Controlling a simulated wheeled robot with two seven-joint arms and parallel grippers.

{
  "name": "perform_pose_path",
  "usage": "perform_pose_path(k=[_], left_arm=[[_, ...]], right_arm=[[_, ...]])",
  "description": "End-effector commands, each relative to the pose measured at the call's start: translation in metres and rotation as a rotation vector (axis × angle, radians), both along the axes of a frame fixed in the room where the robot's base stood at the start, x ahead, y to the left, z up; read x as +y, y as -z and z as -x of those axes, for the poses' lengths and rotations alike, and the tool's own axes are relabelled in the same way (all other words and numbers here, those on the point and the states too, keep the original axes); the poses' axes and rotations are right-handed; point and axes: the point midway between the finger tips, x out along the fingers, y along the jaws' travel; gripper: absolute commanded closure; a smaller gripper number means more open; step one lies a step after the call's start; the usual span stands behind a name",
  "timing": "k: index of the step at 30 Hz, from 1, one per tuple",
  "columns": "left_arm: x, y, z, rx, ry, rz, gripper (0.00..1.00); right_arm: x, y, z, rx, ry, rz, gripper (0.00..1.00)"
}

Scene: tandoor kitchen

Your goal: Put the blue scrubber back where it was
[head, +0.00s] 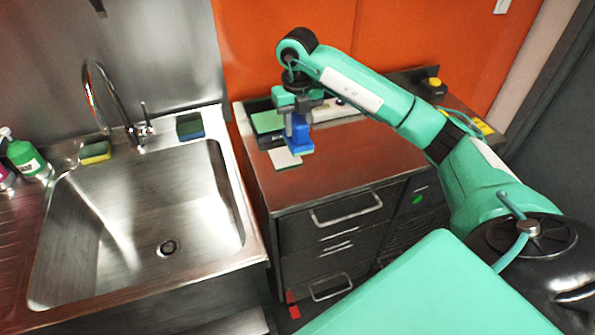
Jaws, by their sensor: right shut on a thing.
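The blue scrubber (299,137) is upright in my right gripper (296,112), over the front part of the dark red-brown counter (350,157) to the right of the sink. The right gripper points down and is shut on the scrubber's upper part, which the fingers partly hide. The scrubber's lower end shows just above or touching a small white pad (285,159); I cannot tell which. My left gripper is not in view.
A green-topped item (267,122) lies behind and left of the scrubber. The steel sink (140,220) has a yellow-green sponge (95,152), a dark sponge (189,126), a faucet (105,90) and a green bottle (25,157) on its rim. The counter's front right is clear.

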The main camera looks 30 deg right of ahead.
Motion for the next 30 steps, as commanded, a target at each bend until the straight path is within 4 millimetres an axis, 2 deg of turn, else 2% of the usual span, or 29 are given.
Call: perform_pose_path(k=[1,6,12,20,27,30], left_arm=[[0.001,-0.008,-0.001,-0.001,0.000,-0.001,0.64],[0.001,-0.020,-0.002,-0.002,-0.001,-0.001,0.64],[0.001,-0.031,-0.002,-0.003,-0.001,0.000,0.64],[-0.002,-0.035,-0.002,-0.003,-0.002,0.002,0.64],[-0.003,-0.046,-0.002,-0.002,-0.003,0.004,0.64],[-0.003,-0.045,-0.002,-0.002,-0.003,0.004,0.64]], right_arm=[[0.000,0.011,0.002,0.008,0.000,0.000,0.86],[0.000,0.055,0.002,0.008,-0.001,0.000,0.86],[0.000,0.099,0.001,0.004,-0.001,0.000,0.86],[0.000,0.121,0.000,0.002,-0.001,0.001,0.86],[0.000,0.154,0.001,0.004,-0.001,0.000,0.86],[0.000,0.158,0.000,0.001,-0.002,0.001,0.86]])
